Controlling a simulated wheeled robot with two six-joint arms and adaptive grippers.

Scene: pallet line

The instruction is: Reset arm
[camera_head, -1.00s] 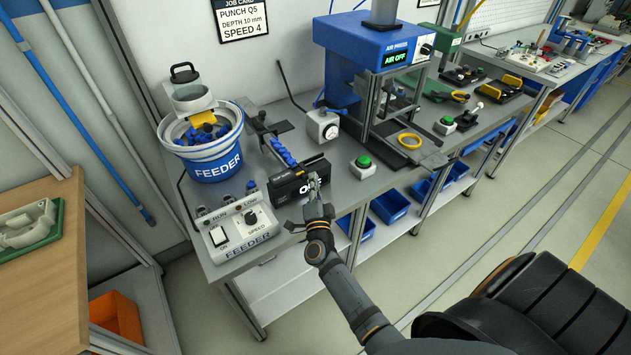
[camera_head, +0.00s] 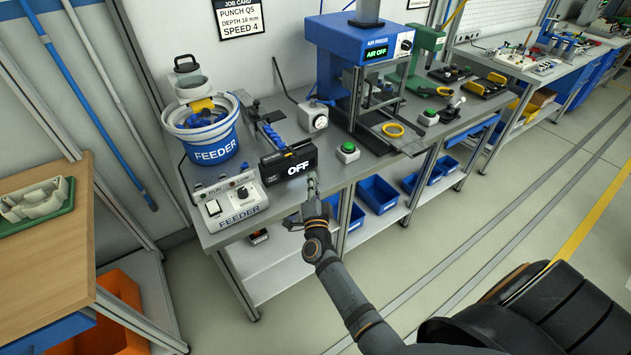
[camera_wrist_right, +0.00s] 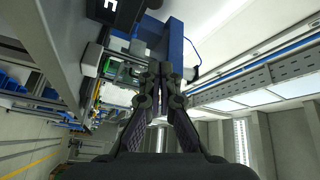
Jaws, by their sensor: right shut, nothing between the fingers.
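My right arm comes up from the bottom of the head view. My left gripper is not in view.
On the bench stand the blue feeder bowl (camera_head: 214,150), the feeder control box (camera_head: 232,205), a green button (camera_head: 348,148) and the blue air press (camera_head: 372,45). Blue bins (camera_head: 378,193) sit under the bench. A wooden table (camera_head: 40,255) is at left. The floor in front is open.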

